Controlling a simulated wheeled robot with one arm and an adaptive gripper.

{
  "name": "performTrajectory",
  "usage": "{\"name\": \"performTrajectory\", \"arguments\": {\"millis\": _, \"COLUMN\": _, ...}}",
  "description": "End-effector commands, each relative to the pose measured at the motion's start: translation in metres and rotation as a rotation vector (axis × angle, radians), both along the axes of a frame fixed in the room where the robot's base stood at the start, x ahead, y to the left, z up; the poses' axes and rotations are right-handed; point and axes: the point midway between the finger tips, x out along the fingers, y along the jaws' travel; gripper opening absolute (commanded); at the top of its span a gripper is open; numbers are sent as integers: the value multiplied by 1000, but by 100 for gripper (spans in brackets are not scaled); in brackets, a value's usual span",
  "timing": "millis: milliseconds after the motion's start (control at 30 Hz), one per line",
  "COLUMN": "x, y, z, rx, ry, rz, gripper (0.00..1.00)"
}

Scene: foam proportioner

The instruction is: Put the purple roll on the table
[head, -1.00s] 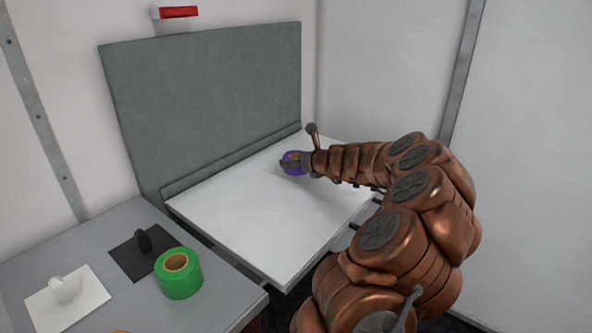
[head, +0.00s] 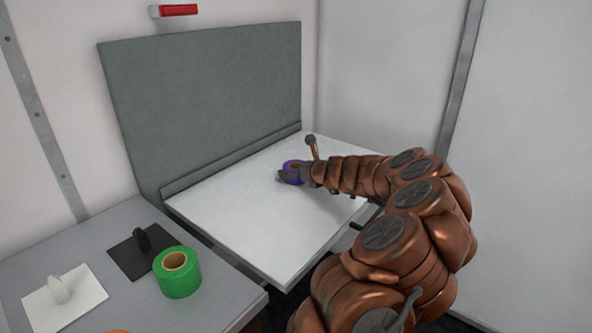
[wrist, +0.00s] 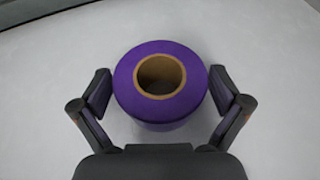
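The purple roll (wrist: 128,88) stands upright on the white table (head: 250,225), its brown core facing up in the wrist view. In the head view the roll (head: 292,166) is partly hidden by my gripper (head: 287,177). In the wrist view my gripper (wrist: 160,92) is open, with one finger on each side of the roll. A gap shows between the roll and the right finger; the left finger is very close to the roll, and I cannot tell if it touches.
A grey side table (head: 205,310) at lower left holds a green roll (head: 178,280), a black plate with a peg (head: 128,258) and a white plate with a peg (head: 85,300). A grey-green panel (head: 210,95) rises behind the white table. The white table's front left is clear.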

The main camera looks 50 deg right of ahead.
Motion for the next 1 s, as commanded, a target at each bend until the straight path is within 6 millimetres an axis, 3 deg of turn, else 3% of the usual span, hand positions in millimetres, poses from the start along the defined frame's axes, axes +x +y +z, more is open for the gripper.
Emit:
{"name": "performTrajectory", "arguments": {"millis": 367, "x": -1, "y": 0, "z": 4, "rx": 0, "ry": 0, "rz": -1, "gripper": 100}}
{"name": "performTrajectory", "arguments": {"millis": 1000, "x": -71, "y": 15, "z": 34, "rx": -1, "ry": 0, "rz": -2, "gripper": 100}}
